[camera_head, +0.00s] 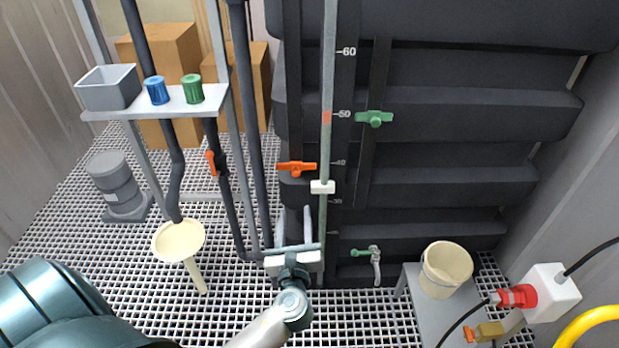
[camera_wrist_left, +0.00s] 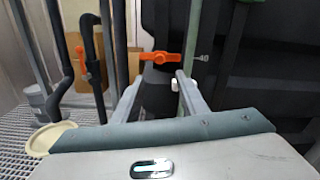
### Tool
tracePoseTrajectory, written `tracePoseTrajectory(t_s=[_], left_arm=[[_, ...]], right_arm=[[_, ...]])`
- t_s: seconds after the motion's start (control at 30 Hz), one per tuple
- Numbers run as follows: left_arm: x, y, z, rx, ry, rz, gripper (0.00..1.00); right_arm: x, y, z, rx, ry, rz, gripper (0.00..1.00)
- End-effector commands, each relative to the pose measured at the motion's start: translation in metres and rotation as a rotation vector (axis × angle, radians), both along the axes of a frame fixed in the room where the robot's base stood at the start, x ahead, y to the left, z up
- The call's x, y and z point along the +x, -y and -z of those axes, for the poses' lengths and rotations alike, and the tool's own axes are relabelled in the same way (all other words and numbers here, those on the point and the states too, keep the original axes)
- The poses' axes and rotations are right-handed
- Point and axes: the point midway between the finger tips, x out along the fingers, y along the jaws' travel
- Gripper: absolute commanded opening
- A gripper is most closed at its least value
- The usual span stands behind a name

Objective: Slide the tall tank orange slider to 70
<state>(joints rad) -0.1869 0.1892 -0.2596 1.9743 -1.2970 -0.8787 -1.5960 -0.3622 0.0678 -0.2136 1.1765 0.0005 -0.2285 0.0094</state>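The orange slider (camera_head: 296,168) is a T-shaped handle on a dark vertical track of the tall black ribbed tank, a little below the 40 mark. It also shows in the left wrist view (camera_wrist_left: 160,57), just beyond and between the fingertips. My left gripper (camera_head: 294,211) is below the slider, fingers pointing toward the tank, open and empty, apart from the slider. The pale vertical scale (camera_head: 328,75) right of the slider shows 60, 50, 40 and lower marks; 70 is not in view. My right gripper is not in view.
A green slider (camera_head: 374,118) sits near 50 on the track to the right. A white block (camera_head: 322,187) is on the scale, close to my gripper's right finger. Pipes with an orange valve handle (camera_head: 211,163) and a cream funnel (camera_head: 179,240) stand to the left.

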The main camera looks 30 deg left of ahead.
Motion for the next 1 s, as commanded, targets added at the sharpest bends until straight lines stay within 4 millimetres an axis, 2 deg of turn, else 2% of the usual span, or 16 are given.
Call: tracePoseTrajectory(t_s=[0.33, 0.57, 0.77, 1.0], left_arm=[[0.001, 0.0, 0.0, 0.0, -0.001, 0.001, 0.39], [0.012, -0.007, 0.0, 0.0, -0.001, 0.001, 0.39], [0.035, -0.021, -0.001, 0.002, -0.001, 0.001, 0.39], [0.071, -0.044, -0.001, 0.001, 0.0, 0.001, 0.39]], right_arm=[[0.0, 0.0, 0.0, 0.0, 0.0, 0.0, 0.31], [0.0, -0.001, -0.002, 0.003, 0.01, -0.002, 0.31], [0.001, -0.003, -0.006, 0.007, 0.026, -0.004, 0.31], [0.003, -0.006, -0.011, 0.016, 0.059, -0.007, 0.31]])
